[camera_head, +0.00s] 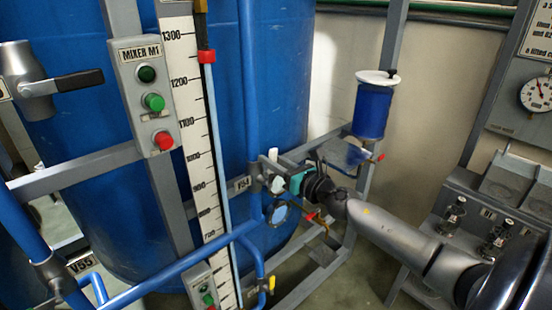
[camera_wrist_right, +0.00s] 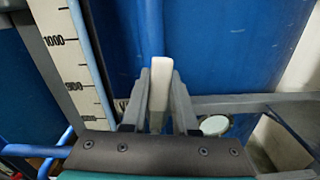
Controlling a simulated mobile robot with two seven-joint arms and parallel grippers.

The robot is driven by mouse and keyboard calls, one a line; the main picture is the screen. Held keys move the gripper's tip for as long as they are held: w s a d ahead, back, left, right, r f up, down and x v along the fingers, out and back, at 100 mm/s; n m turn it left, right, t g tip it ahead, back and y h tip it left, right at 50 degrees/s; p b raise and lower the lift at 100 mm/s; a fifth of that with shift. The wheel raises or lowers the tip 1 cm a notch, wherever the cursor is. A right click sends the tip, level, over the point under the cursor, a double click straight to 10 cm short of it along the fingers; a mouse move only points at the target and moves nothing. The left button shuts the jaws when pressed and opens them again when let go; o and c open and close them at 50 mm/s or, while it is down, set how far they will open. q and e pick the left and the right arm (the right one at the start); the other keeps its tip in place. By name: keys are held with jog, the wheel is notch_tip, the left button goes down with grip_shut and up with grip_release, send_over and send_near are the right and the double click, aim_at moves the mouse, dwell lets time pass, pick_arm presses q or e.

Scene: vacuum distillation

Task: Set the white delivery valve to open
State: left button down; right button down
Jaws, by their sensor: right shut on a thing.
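In the right wrist view, the white handle (camera_wrist_right: 161,80) stands upright between the two grey fingers. My right gripper (camera_head: 284,181) reaches in from the right and is shut on this handle; it also shows in the right wrist view (camera_wrist_right: 161,98). The valve body is largely hidden by the gripper. My left gripper is not in view.
A level scale (camera_head: 184,90) and the mixer button box (camera_head: 147,95) stand left of the valve. A blue container (camera_head: 372,110) is mounted at upper right. Grey frame bars and blue pipes (camera_head: 190,262) surround the valve. A grey console (camera_head: 480,215) stands at right.

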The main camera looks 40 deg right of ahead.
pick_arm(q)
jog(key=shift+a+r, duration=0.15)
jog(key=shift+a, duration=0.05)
pick_arm(e)
jog(key=shift+a+n, duration=0.3)
jog(key=shift+n, duration=0.2)
jog(key=c, duration=0.7)
grip_release()
jog(key=shift+s, duration=0.1)
pick_arm(q)
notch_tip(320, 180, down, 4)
jog(key=b, duration=0.3)
jog(key=shift+b, duration=0.4)
pick_arm(e)
jog(key=s, duration=1)
jog(key=s+d, duration=0.1)
jog(key=s, duration=0.4)
